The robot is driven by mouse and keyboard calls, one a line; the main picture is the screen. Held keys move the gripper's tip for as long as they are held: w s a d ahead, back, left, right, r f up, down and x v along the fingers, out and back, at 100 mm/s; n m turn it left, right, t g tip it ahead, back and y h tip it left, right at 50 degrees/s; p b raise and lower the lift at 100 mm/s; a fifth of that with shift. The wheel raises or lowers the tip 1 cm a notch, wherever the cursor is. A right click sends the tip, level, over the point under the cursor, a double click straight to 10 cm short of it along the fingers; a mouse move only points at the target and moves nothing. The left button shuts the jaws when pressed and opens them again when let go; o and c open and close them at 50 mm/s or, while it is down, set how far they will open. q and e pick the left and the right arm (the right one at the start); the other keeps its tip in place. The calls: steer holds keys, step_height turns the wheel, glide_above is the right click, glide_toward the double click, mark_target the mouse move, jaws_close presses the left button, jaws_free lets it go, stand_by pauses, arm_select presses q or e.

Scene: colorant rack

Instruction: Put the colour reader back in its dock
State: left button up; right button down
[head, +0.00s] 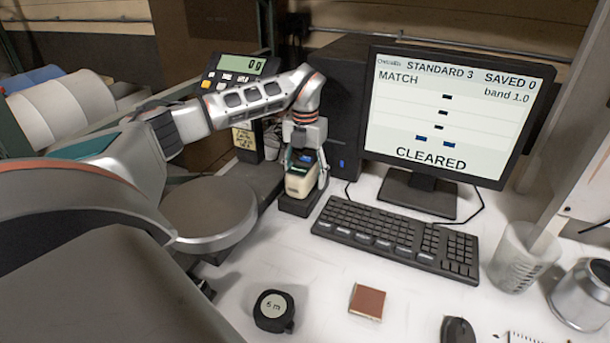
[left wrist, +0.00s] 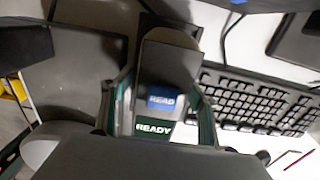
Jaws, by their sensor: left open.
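The colour reader (head: 299,184) is a cream handheld device with a dark top. In the head view it stands upright at the dark dock (head: 292,207), beside the computer tower. The wrist view shows the reader (left wrist: 162,72) with a blue READ button and a green READY display. My left gripper (head: 304,178) points down around the reader, one finger on each side. Its jaws are open; whether a finger touches the reader cannot be told. The reader's lower end meets the dock, but how deep it sits is hidden. My right gripper is not in view.
A round scale plate (head: 210,208) stands left of the dock. The keyboard (head: 398,236) and monitor (head: 455,120) are to the right.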

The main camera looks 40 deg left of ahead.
arm_select(q)
step_height(320, 180, up, 12)
steer(key=shift+r, duration=0.15)
stand_by(0.3)
stand_by(0.6)
